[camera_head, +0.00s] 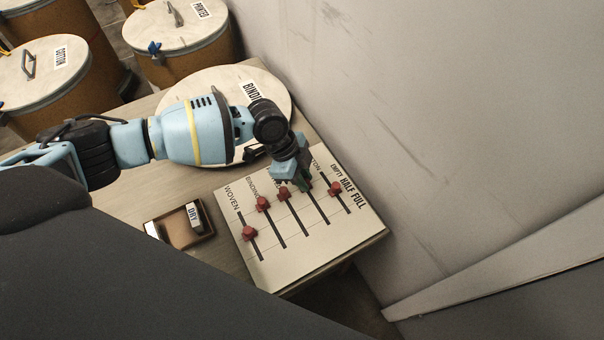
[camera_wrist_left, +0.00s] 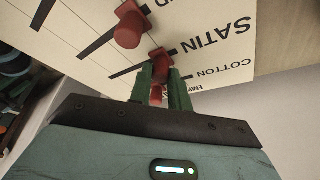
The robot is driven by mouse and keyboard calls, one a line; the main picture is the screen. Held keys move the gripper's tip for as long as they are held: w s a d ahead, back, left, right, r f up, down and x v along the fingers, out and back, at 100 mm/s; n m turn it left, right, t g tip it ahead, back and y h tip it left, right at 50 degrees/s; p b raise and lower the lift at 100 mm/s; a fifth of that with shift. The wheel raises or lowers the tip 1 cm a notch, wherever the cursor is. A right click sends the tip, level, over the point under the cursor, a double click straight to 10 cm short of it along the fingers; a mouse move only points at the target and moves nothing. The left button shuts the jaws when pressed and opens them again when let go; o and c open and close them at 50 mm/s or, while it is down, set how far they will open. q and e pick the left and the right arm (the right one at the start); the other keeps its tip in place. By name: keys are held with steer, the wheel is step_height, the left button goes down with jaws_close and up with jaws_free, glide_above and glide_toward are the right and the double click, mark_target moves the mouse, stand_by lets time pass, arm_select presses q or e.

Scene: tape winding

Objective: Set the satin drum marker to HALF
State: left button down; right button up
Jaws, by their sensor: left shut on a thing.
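The slider board (camera_head: 312,245) lies on the table, with a row of slots, red markers and labels EMPTY, HALF and FULL along its right edge. My left gripper (camera_head: 304,184) is over the fourth slot. In the left wrist view the fingers (camera_wrist_left: 164,88) are shut on the red satin marker (camera_wrist_left: 159,54), beside the word SATIN (camera_wrist_left: 212,36). The satin marker sits near the label end of its slot, the EMPTY end; the gripper hides it in the head view. My right gripper is not in view.
Other red markers stand close by: woven (camera_head: 249,233), binding (camera_head: 263,204), the third (camera_head: 284,194) and cotton (camera_head: 335,188). A small open box (camera_head: 182,232) with a DRY tag is left of the board. A wall (camera_head: 440,110) rises behind; labelled drums (camera_head: 45,72) stand at the upper left.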

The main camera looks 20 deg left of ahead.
arm_select(q)
steer(key=s+d+p, duration=0.2)
steer(key=d, duration=0.1)
steer(key=shift+s+r, duration=0.1)
steer(key=shift+s, duration=0.1)
steer(key=shift+s+d, duration=0.2)
steer(key=shift+d, duration=0.1)
steer(key=c, duration=1.3)
jaws_free()
